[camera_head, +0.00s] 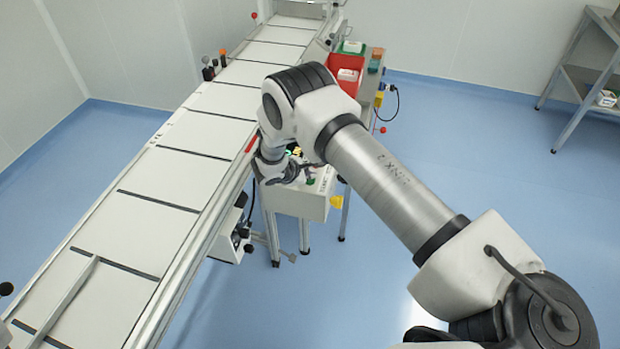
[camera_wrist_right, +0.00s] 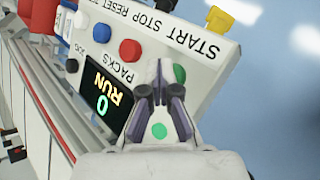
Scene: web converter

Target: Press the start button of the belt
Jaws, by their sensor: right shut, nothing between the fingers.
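The control box (camera_head: 297,203) stands on legs at the right side of the belt (camera_head: 190,130). In the right wrist view its panel (camera_wrist_right: 205,70) appears upside down, lettered START, STOP, RESET and PACKS. The green start button (camera_wrist_right: 180,73) sits by the word START, partly hidden by a fingertip. The red button (camera_wrist_right: 130,50) and blue button (camera_wrist_right: 101,33) are in the same row. A display (camera_wrist_right: 104,100) reads RUN and 0. My right gripper (camera_wrist_right: 163,72) is shut and empty, its tips over the panel beside the green button; contact cannot be told. My left gripper is out of view.
A red bin (camera_head: 345,75) stands beyond the box, beside the belt. A yellow part (camera_wrist_right: 220,18) sticks up at the panel's edge. A metal shelf (camera_head: 585,80) stands at the far right. The blue floor (camera_head: 480,150) between is clear.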

